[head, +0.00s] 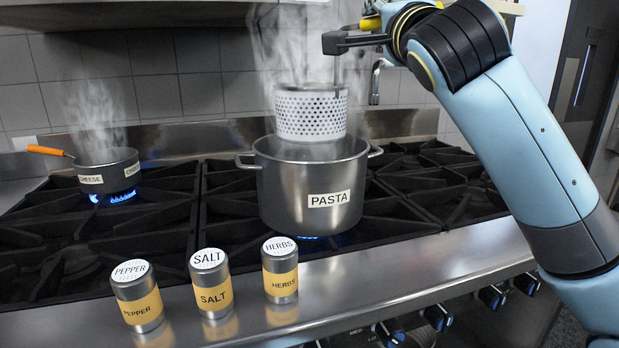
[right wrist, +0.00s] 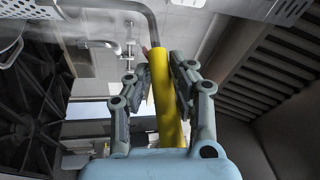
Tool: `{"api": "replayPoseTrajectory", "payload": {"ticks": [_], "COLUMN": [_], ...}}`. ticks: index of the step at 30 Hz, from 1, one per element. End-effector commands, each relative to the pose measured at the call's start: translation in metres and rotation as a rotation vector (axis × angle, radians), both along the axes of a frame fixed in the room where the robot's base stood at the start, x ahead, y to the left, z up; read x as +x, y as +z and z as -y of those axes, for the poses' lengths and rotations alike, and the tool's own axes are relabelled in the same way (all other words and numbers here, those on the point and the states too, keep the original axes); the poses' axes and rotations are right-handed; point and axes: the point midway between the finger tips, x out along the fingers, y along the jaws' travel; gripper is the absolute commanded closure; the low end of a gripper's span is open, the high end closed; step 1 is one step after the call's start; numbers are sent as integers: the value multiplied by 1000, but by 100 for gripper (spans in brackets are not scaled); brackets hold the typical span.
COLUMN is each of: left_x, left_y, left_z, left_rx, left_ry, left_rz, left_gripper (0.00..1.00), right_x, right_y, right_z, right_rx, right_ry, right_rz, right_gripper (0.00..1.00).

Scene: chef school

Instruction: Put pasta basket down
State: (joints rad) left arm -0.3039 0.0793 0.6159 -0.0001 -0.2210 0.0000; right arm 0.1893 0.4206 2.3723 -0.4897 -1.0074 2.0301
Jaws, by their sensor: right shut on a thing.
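The white perforated pasta basket (head: 310,114) hangs upright over the steel pot labelled PASTA (head: 290,195). Its lower edge is at or just inside the pot's rim; I cannot tell exactly how deep. A thin rod rises from the basket toward its yellow handle (head: 371,22). My right gripper (head: 352,40) is shut on this handle. In the right wrist view, the yellow handle (right wrist: 166,110) stands between both fingers of the right gripper (right wrist: 161,70), and a grey rod bends away from its top. Steam partly veils the basket. My left gripper is out of view.
A small pan labelled CHEESE (head: 105,172) with an orange handle sits over a blue flame at left. PEPPER (head: 137,296), SALT (head: 211,284) and HERBS (head: 280,271) shakers stand on the front ledge. Burner grates right of the pot (head: 430,185) are empty. A tap (head: 376,80) is behind.

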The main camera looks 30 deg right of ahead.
Motion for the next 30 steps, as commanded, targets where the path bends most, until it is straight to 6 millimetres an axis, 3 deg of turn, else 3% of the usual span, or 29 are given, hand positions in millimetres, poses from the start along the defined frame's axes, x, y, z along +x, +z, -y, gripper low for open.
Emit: {"api": "replayPoseTrajectory", "payload": {"ticks": [11,23,30], "left_x": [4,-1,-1], "left_y": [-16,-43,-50], "left_z": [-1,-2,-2], "left_rx": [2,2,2], "left_ry": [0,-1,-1], "left_rz": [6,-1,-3], "left_gripper": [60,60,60], "right_x": [0,0,0], "right_y": [-25,-71,-116], "right_z": [0,0,0], "right_rx": [0,0,0], "right_ry": [1,0,-1], "right_rz": [2,1,-2], "right_gripper": [100,100,100]}}
